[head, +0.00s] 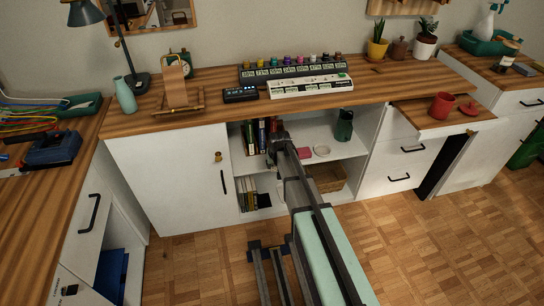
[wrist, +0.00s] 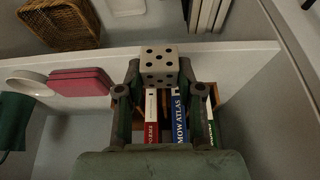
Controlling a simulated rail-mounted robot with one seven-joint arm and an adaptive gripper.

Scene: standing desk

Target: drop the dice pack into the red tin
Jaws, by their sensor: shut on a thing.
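The dice pack, a white cube with black dots (wrist: 159,66), is between the fingertips of my gripper (wrist: 160,75) in the wrist view. My gripper is shut on it, in front of upright books in the upper shelf bay. In the head view my gripper (head: 273,153) is at the open shelf below the desk top, and I cannot make out the dice pack there. The red tin (head: 441,106) stands upright on the pull-out board at the right, with a round red lid (head: 469,109) beside it. My gripper is far to its left.
Books (head: 251,137), a pink box (head: 303,153), a white ring-shaped thing (head: 321,150) and a green bottle (head: 344,125) share the upper shelf. A wicker basket (head: 328,178) sits below. The desk top is above my gripper.

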